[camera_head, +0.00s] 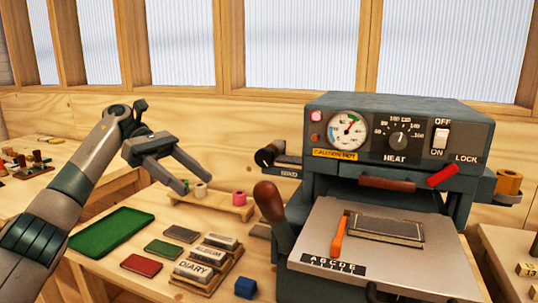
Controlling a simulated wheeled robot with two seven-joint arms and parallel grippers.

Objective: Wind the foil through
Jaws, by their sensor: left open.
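My left gripper (197,184) is open, pointing down toward a wooden roll stand (222,208). A pink roll (239,198) stands to the right on the same stand. The dark press (415,115) has a black knob (265,157) over a label reading WIND on its left side. A gold roll (509,182) sits on the press's right side arm. No strip of foil is clearly visible across the press. My right gripper is not in view.
The press has a brown-handled lever (270,202), a red lock lever (443,176) and a metal bed with a dark book (386,231) and an orange strip (340,236). A green tray (112,231), type blocks (196,270) and a blue cube (245,288) lie on the bench.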

